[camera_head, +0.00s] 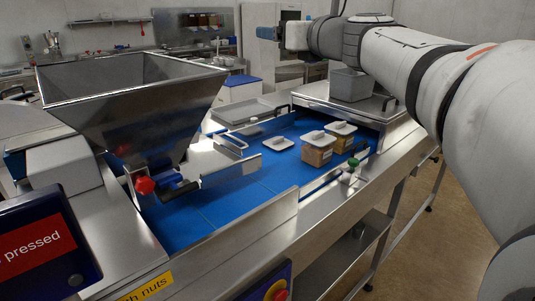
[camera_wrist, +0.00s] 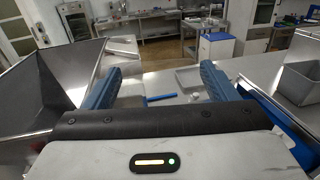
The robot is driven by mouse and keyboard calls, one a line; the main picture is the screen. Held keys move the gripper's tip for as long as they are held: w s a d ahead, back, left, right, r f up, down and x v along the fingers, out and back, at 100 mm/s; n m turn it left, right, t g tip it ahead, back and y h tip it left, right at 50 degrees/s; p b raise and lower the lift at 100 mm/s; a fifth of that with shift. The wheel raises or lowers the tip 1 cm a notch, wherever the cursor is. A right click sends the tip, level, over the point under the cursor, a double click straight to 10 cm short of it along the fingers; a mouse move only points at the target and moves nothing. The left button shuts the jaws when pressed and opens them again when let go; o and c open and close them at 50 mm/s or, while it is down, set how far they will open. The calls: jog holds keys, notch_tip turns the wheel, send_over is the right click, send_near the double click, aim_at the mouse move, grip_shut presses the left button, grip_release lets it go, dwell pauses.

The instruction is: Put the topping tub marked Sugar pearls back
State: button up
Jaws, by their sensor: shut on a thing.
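Two brown tubs with white handled lids, one nearer (camera_head: 318,154) and one farther (camera_head: 342,140), stand on the blue surface in the head view. Their labels are too small to read, so I cannot tell which is Sugar pearls. A similar white lid (camera_head: 278,143) lies low to their left; no tub body shows under it. My gripper (camera_wrist: 160,82) is raised, its two blue fingers spread wide in the wrist view. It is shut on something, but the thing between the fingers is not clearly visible.
A big steel hopper (camera_head: 130,100) stands at the left. A grey bin (camera_head: 350,85) sits on a steel cover at the right. A flat grey tray (camera_head: 250,109) lies behind the blue surface (camera_head: 200,205), whose near part is clear. A blue-lidded white box (camera_head: 240,88) stands farther back.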

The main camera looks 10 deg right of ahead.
jog(key=shift+w+d+f+n+g+y+p, duration=0.5)
jog(key=shift+w+f, duration=1.35)
jog(key=shift+f, duration=3.7)
jog(key=shift+w+d+f+n+g+y+b, duration=0.2)
jog(key=shift+w+d+f+y, duration=1.1)
jog(key=shift+f, duration=4.2)
jog(key=shift+w+d+f+n+g+h+p, duration=0.35)
jog(key=shift+w+f, duration=2.05)
jog(key=shift+f, duration=3.15)
jog(key=shift+f, duration=0.2)
jog(key=o, duration=1.1)
jog(key=shift+r, duration=0.1)
jog(key=shift+o, duration=0.2)
